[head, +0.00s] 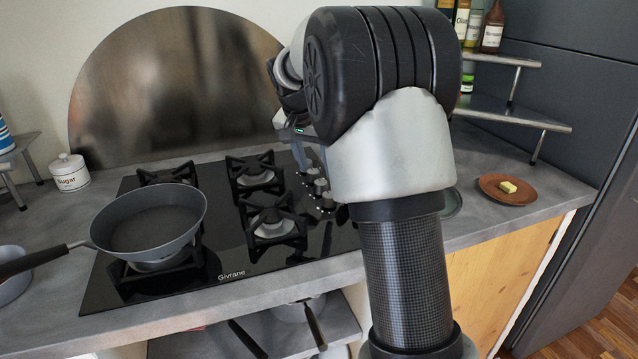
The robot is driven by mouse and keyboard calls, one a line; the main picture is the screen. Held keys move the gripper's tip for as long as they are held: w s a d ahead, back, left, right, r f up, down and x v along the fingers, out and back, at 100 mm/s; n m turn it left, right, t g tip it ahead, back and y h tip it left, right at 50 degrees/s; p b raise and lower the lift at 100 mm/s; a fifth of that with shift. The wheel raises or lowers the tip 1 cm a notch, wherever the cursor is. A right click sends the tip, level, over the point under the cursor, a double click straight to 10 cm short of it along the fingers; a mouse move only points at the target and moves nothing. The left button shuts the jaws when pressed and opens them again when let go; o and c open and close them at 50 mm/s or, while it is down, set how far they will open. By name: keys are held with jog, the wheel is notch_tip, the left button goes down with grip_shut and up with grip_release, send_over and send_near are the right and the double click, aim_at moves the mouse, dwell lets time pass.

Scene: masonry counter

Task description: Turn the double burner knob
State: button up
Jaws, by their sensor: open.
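The black glass hob (210,260) is set into the grey counter. A column of several metallic burner knobs (318,185) stands along its right side, partly hidden behind my arm. I cannot tell which one is the double burner knob. My gripper (301,158) hangs over the far end of the knob column, mostly hidden behind my wrist. It is open, and I see nothing between its fingers. I cannot tell whether it touches a knob.
A grey frying pan (150,220) sits on the hob's left front burner, its handle reaching left past the counter edge. Bare burner grates (272,222) lie left of the knobs. A sugar jar (70,172) and a brown plate with butter (497,193) flank the hob.

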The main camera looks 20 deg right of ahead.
aim_at(321, 182)
jog(key=b+x, duration=0.1)
jog(key=x, duration=0.4)
jog(key=shift+d+f, duration=0.1)
jog(key=shift+f, duration=0.25)
jog(key=c, duration=1.1)
jog(key=shift+o, duration=0.2)
